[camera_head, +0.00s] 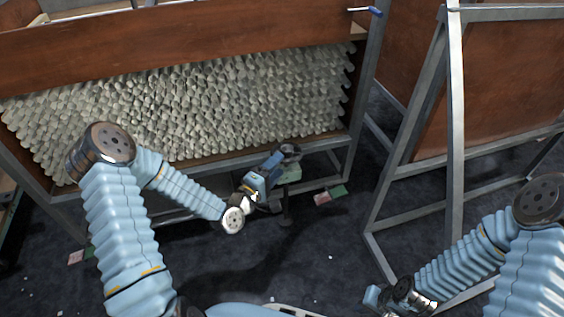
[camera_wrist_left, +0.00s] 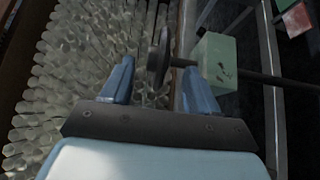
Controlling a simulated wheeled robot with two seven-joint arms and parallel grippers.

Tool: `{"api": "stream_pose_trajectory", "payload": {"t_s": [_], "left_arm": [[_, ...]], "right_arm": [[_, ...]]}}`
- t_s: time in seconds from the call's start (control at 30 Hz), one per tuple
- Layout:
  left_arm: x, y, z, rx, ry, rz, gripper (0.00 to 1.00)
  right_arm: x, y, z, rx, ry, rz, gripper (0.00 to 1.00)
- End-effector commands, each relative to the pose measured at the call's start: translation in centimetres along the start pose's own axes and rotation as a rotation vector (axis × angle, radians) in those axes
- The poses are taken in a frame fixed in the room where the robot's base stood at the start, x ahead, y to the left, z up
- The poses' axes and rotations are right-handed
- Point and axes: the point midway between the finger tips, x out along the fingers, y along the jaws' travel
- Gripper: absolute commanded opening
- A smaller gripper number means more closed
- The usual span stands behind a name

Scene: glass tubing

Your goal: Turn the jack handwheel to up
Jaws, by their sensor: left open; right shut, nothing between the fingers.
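The jack handwheel is a dark disc (camera_wrist_left: 160,57) seen nearly edge-on in the left wrist view, with a dark shaft (camera_wrist_left: 265,78) running off to the right. In the head view my left gripper (camera_head: 277,160) is at the rack's lower right, beside the green block (camera_head: 292,174), and largely hides the wheel. My right gripper (camera_head: 372,297) is shut and empty at the bottom right.
A rack of stacked glass tubes (camera_head: 200,105) with a metal frame stands behind my left arm. An empty-looking metal frame (camera_head: 455,150) with a brown panel stands at the right. Red and green blocks (camera_head: 330,194) lie on the dark floor, which is otherwise mostly clear.

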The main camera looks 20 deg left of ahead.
Motion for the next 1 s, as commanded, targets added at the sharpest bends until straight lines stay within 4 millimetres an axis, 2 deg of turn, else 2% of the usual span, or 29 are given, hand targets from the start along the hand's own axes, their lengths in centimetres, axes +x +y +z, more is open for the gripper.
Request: {"api": "stream_pose_trajectory", "payload": {"t_s": [0.1, 0.2, 0.57, 0.9, 0.93, 1.0], "left_arm": [[1.9, 0.0, 0.1, 0.0, -0.001, 0.001, 0.6], [2.9, -0.1, 0.0, 0.0, -0.001, -0.001, 0.6], [3.4, -0.1, 0.0, 0.0, 0.0, -0.002, 0.6], [3.4, -0.1, 0.0, 0.0, 0.0, -0.002, 0.08], [3.4, -0.1, 0.0, 0.0, 0.0, -0.002, 0.05], [3.4, -0.1, 0.0, 0.0, 0.001, -0.002, 0.05]], "right_arm": [[0.1, 0.0, 0.0, 0.0, 0.0, 0.0, 0.0], [0.1, 0.0, 0.0, 0.0, 0.0, 0.0, 0.0], [0.1, 0.0, 0.0, 0.0, 0.0, 0.0, 0.0], [0.1, 0.0, 0.0, 0.0, 0.0, 0.0, 0.0], [0.1, 0.0, 0.0, 0.0, 0.0, 0.0, 0.0], [0.1, 0.0, 0.0, 0.0, 0.0, 0.0, 0.0]]}}
